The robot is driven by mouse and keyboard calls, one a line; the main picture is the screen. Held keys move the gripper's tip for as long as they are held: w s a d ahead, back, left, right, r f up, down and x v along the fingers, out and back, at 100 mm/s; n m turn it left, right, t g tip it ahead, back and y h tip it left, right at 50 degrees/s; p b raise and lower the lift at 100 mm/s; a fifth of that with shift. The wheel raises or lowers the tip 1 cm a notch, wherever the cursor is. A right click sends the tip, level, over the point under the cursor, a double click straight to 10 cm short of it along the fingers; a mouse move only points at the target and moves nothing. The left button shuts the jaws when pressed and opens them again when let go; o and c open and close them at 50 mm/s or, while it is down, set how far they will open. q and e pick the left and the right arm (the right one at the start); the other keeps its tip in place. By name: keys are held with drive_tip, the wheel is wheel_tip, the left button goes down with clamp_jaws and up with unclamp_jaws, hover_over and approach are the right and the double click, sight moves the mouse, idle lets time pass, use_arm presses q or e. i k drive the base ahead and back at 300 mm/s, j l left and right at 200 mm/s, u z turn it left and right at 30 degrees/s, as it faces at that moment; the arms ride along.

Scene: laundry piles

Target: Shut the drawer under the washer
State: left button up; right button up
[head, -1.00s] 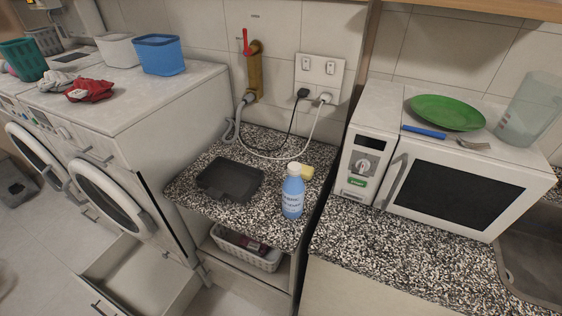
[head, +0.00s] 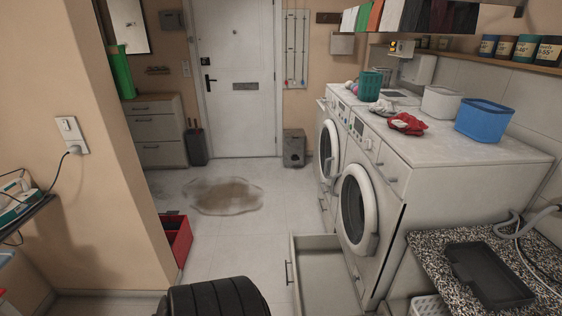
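The drawer (head: 306,243) under the nearer washer (head: 392,199) is pulled out over the floor. Its front panel faces left and has a dark handle (head: 288,273). It looks empty where I can see inside, and its near end is cut off by the bottom edge. The washer above it has a round door, which looks shut. A second washer (head: 333,150) stands behind it. Neither of my grippers is in the head view.
A dark ribbed round object (head: 213,298) is at the bottom, left of the drawer. A red crate (head: 176,241) stands by the wall corner (head: 105,200). A brownish puddle (head: 224,196) lies on the floor. The tiles between are clear.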

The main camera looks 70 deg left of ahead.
sight(322, 285)
drive_tip(key=k+u, duration=0.1)
drive_tip(key=u, duration=0.35)
drive_tip(key=j+u, duration=0.1)
drive_tip(key=u, duration=0.35)
drive_tip(key=k+j+u, duration=0.1)
drive_tip(key=u, duration=0.3)
drive_tip(key=j+u, duration=0.1)
drive_tip(key=u, duration=0.35)
drive_tip(key=i+j+z, duration=0.35)
drive_tip(key=i, duration=0.2)
drive_tip(key=i+j+z, duration=0.35)
drive_tip(key=i+j, duration=0.05)
drive_tip(key=i, duration=0.15)
